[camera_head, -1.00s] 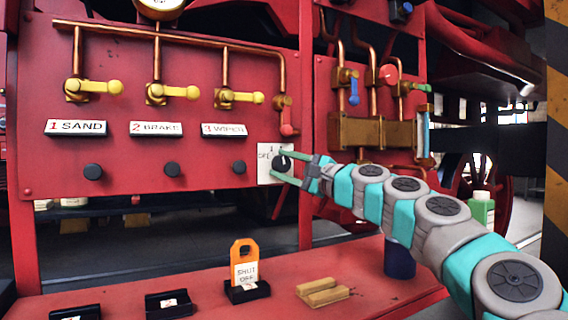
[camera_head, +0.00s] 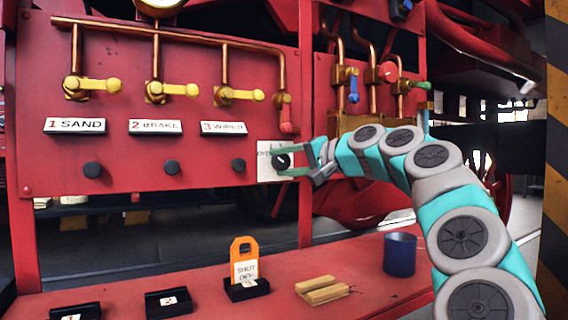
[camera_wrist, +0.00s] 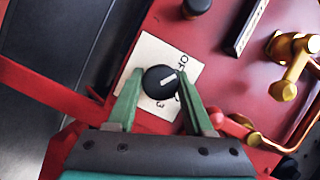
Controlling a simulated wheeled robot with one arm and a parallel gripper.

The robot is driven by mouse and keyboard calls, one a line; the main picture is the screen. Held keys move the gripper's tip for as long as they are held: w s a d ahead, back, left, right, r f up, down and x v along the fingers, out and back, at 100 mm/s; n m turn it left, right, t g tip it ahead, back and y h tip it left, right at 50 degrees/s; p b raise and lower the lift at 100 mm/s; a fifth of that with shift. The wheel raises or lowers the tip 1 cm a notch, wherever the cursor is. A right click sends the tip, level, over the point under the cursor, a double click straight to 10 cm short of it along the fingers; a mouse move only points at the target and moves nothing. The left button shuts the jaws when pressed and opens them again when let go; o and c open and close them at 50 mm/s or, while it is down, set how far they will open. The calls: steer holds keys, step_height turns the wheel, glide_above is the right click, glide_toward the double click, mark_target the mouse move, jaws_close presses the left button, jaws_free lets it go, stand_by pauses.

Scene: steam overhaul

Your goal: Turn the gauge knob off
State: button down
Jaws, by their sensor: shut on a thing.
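The gauge knob (camera_head: 281,161) is a small black round knob on a white plate (camera_head: 263,173) at the right end of the red panel's lower row. In the wrist view the knob (camera_wrist: 159,83) has a white pointer line that slants to the upper right. The lettering on the plate (camera_wrist: 151,50) starts with "O" near the top right and is partly hidden, so I cannot read it fully. My gripper (camera_wrist: 160,92) has its green fingers on both sides of the knob, shut on it. In the head view my gripper (camera_head: 284,160) reaches the knob from the right.
Yellow-handled valves (camera_head: 174,91) and copper pipes are above. A red-handled valve (camera_head: 286,118) is just above the knob. On the red shelf below stand an orange SHUT OFF tag (camera_head: 242,250), wooden blocks (camera_head: 322,290) and a blue cup (camera_head: 399,256).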

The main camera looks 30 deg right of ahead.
steer(key=shift+n, duration=0.5)
steer(key=shift+c, duration=1.5)
jaws_free()
steer(key=v, duration=0.7)
steer(key=shift+s+r, duration=0.2)
steer(key=shift+s, duration=0.2)
